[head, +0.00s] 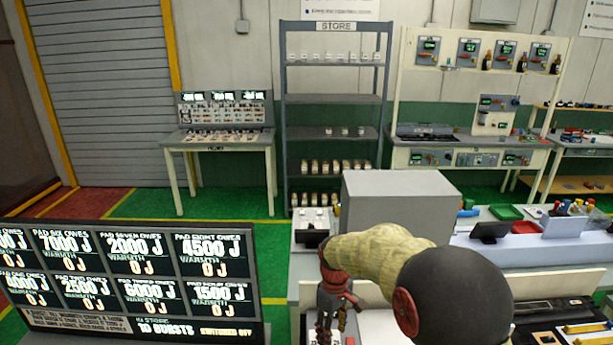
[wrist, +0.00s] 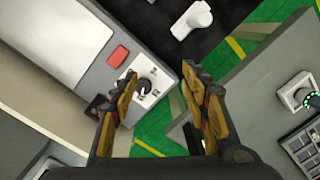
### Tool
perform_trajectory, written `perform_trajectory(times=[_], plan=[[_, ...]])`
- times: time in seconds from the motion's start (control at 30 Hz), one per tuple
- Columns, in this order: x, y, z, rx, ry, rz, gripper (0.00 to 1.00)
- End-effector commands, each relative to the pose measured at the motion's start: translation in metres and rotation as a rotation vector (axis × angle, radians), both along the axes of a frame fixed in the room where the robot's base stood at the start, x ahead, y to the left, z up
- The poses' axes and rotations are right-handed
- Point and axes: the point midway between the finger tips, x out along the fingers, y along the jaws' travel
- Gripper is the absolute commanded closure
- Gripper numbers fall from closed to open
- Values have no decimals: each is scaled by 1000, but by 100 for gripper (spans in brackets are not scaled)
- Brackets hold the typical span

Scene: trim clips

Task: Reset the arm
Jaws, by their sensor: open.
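My arm (head: 375,255) reaches forward from the lower right of the head view, with a tan sleeve and a dark round joint. My gripper (head: 335,318) hangs pointing down near the bench edge in the head view, partly cut by the lower frame edge. In the wrist view my gripper (wrist: 165,92) is open, its two yellow and dark fingers apart with nothing between them. Below it lie a bench corner with a dark rotary knob (wrist: 145,86) and a red button (wrist: 118,56). The gap between the fingers shows green floor.
A large grey box (head: 395,195) stands on the bench just behind my arm. A black display board (head: 140,280) fills the lower left. A store shelf (head: 333,110) and a control desk (head: 222,130) stand at the back.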

Motion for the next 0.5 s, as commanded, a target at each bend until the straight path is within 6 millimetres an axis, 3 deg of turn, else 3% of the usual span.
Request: perform_trajectory(times=[0.5], plan=[[-142,-58,81,24,-132,-523,54]])
